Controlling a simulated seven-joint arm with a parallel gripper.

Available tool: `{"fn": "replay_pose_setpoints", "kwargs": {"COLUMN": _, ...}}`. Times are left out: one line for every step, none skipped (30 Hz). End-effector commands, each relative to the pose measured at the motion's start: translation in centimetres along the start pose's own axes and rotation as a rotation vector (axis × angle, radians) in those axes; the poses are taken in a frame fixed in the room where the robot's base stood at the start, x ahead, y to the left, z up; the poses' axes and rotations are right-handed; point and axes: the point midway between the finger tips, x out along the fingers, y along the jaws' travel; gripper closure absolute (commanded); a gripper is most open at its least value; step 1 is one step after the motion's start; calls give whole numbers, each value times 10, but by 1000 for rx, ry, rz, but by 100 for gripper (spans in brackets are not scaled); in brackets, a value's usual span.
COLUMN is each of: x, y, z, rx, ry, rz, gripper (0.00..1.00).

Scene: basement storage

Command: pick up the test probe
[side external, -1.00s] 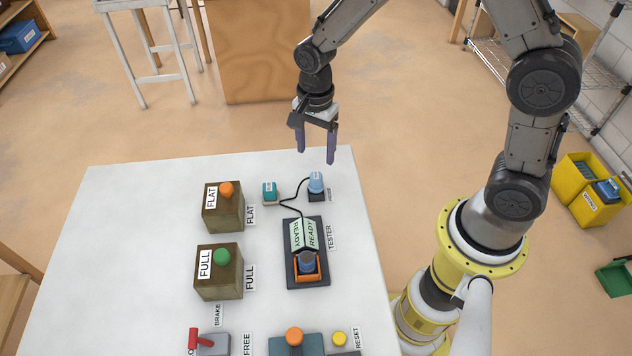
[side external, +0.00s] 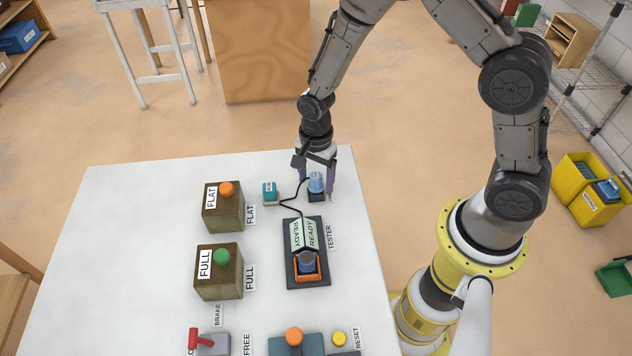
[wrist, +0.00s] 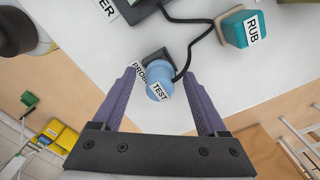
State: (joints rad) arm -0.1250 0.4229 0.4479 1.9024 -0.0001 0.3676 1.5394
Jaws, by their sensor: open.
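The test probe (side external: 316,182) is a light-blue cylinder standing in a small dark holder at the table's far right corner. A black cord runs from its area towards the tester. In the wrist view the probe (wrist: 158,82) bears a TEST label and sits between and just beyond the fingertips. My gripper (side external: 317,190) is open, its purple fingers lowered on either side of the probe. My gripper (wrist: 161,75) also shows in the wrist view with nothing clamped. Whether a finger touches the probe I cannot tell.
A teal block (side external: 269,190) labelled RUB stands left of the probe. The tester (side external: 305,262) with its READY panel lies nearer the camera. FLAT (side external: 223,212) and FULL (side external: 219,275) boxes stand to the left. The table's left part is clear.

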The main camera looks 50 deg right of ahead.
Motion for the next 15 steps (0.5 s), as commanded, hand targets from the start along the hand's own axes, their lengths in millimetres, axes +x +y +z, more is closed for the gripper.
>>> {"fn": "replay_pose_setpoints", "kwargs": {"x": 0, "y": 0, "z": 0, "rx": 0, "ry": 0, "rz": 0, "gripper": 24}}
{"fn": "replay_pose_setpoints", "kwargs": {"x": 0, "y": 0, "z": 0, "rx": 0, "ry": 0, "rz": 0, "gripper": 26}}
{"fn": "replay_pose_setpoints", "kwargs": {"x": 0, "y": 0, "z": 0, "rx": 0, "ry": 0, "rz": 0, "gripper": 34}}
{"fn": "replay_pose_setpoints", "kwargs": {"x": 0, "y": 0, "z": 0, "rx": 0, "ry": 0, "rz": 0, "gripper": 39}}
{"fn": "replay_pose_setpoints", "kwargs": {"x": 0, "y": 0, "z": 0, "rx": 0, "ry": 0, "rz": 0, "gripper": 44}}
{"fn": "replay_pose_setpoints", "kwargs": {"x": 0, "y": 0, "z": 0, "rx": 0, "ry": 0, "rz": 0, "gripper": 52}}
{"fn": "replay_pose_setpoints", "kwargs": {"x": 0, "y": 0, "z": 0, "rx": 0, "ry": 0, "rz": 0, "gripper": 57}}
{"fn": "replay_pose_setpoints", "kwargs": {"x": 0, "y": 0, "z": 0, "rx": 0, "ry": 0, "rz": 0, "gripper": 62}}
{"fn": "replay_pose_setpoints", "kwargs": {"x": 0, "y": 0, "z": 0, "rx": 0, "ry": 0, "rz": 0, "gripper": 70}}
{"fn": "replay_pose_setpoints", "kwargs": {"x": 0, "y": 0, "z": 0, "rx": 0, "ry": 0, "rz": 0, "gripper": 75}}
{"fn": "replay_pose_setpoints", "kwargs": {"x": 0, "y": 0, "z": 0, "rx": 0, "ry": 0, "rz": 0, "gripper": 80}}
{"fn": "replay_pose_setpoints", "kwargs": {"x": 0, "y": 0, "z": 0, "rx": 0, "ry": 0, "rz": 0, "gripper": 88}}
{"fn": "replay_pose_setpoints", "kwargs": {"x": 0, "y": 0, "z": 0, "rx": 0, "ry": 0, "rz": 0, "gripper": 93}}
{"fn": "replay_pose_setpoints", "kwargs": {"x": 0, "y": 0, "z": 0, "rx": 0, "ry": 0, "rz": 0, "gripper": 98}}
{"fn": "replay_pose_setpoints", "kwargs": {"x": 0, "y": 0, "z": 0, "rx": 0, "ry": 0, "rz": 0, "gripper": 100}}
